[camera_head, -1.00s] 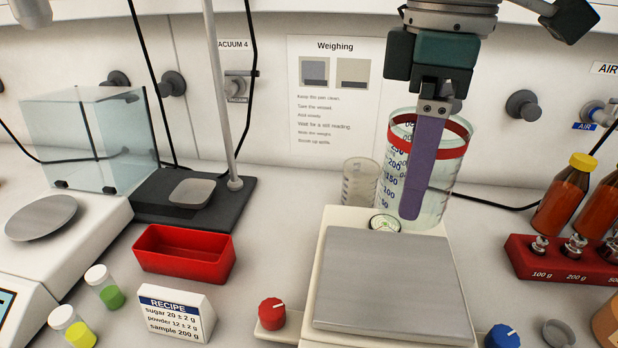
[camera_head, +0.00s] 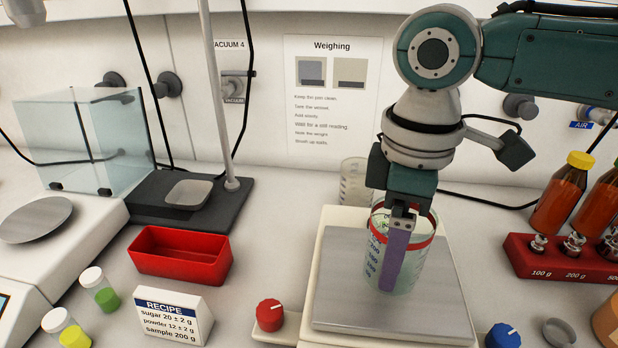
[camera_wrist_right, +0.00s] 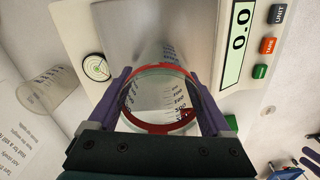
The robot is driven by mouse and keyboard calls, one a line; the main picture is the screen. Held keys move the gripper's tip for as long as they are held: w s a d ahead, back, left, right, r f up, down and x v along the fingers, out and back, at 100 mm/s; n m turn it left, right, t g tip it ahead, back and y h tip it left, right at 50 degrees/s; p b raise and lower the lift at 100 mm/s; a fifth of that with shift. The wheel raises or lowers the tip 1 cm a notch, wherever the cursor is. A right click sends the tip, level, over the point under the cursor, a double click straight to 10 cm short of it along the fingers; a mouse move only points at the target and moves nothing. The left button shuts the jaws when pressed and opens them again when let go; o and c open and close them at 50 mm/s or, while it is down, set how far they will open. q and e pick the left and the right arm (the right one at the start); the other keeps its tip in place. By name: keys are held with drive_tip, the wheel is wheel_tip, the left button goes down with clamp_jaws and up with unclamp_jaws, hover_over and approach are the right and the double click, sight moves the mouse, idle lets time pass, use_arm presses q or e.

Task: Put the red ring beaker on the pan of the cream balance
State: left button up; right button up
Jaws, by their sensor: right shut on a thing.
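The red ring beaker (camera_head: 412,268) is clear, with blue marks and a red band near its rim. The right wrist view shows the beaker (camera_wrist_right: 160,92) between both purple fingers (camera_wrist_right: 168,98). The balance display (camera_wrist_right: 239,38) reads 0.0 there. I cannot tell whether the beaker's base touches the pan.
A smaller beaker (camera_head: 353,182) stands behind the balance. A red knob (camera_head: 270,315) and a blue knob (camera_head: 503,336) flank its front. A red weight rack (camera_head: 525,265) and orange bottles (camera_head: 562,195) are at right. A red tray (camera_head: 180,267) and recipe card (camera_head: 172,318) are at left.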

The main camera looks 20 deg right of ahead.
drive_tip(key=o, duration=1.2)
drive_tip(key=shift+f, duration=0.1)
wheel_tip(320, 180, up, 12)
drive_tip(key=shift+r, duration=0.2)
